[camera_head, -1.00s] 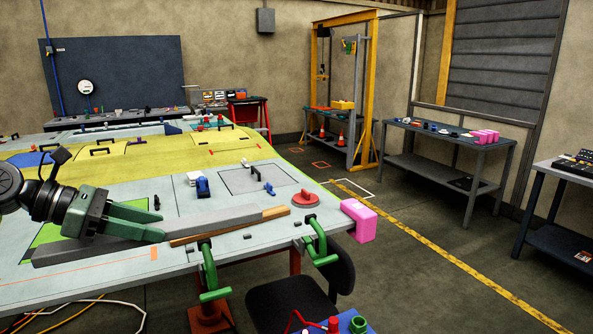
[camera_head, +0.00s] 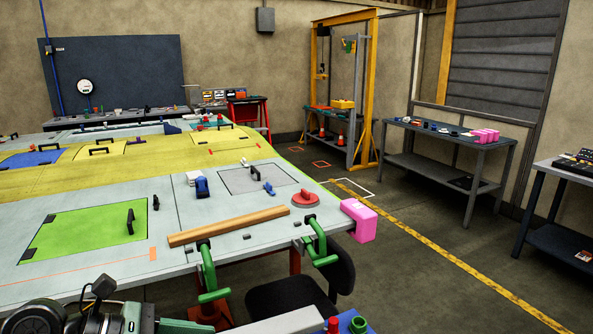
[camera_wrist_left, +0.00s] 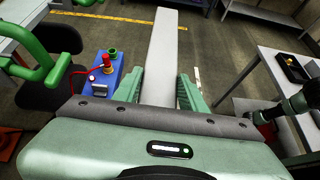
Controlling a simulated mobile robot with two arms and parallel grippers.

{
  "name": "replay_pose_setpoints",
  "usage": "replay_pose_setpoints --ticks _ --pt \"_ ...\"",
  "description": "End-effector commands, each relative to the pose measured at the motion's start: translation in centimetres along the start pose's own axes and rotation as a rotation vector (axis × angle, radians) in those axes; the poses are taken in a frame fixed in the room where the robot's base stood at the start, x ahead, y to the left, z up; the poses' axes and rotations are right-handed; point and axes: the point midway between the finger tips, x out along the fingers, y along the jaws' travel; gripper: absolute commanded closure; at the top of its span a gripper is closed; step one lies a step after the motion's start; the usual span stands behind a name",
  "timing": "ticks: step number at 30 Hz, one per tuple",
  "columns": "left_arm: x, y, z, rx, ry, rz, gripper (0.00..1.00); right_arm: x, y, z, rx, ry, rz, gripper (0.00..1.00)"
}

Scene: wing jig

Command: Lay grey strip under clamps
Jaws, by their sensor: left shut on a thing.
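The long grey strip (camera_wrist_left: 162,45) is in my left gripper (camera_wrist_left: 162,88), its fingers on either side of it. In the head view the left gripper (camera_head: 175,325) is at the bottom edge, below the table's front edge. Part of the grey strip (camera_head: 283,321) reaches right from it, clear of the table. Two green clamps, the left one (camera_head: 208,271) and the right one (camera_head: 319,243), sit on the table's front edge. A wooden strip (camera_head: 230,226) lies on the tabletop beside them. My right gripper is not seen.
The table (camera_head: 110,258) carries a green panel (camera_head: 85,230), a red suction cup (camera_head: 305,197) and a blue tool (camera_head: 202,187). A pink block (camera_head: 358,219) is on its right corner. A chair (camera_head: 290,297) and a blue box (camera_wrist_left: 103,83) stand in front.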

Motion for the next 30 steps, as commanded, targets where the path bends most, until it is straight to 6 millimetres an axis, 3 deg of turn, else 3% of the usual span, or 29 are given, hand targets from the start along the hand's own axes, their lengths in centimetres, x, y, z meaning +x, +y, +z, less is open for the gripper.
replay_pose_setpoints --ticks 3,9,20,25,30 --pt "-0.8 -1.5 -3.1 -0.056 -0.007 0.093 1.0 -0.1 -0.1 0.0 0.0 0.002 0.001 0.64" --pt "-1.8 -2.6 -6.2 -0.102 -0.003 0.189 1.0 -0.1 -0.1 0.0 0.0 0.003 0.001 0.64" --pt "-1.5 -2.5 -6.4 -0.103 -0.009 0.199 1.0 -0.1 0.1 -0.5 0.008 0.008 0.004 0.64" --pt "2.3 -1.3 -4.2 -0.083 -0.014 0.167 1.0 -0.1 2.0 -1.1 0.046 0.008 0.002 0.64" --pt "8.2 1.6 -0.2 -0.051 0.004 0.118 1.0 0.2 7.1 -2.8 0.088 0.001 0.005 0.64"
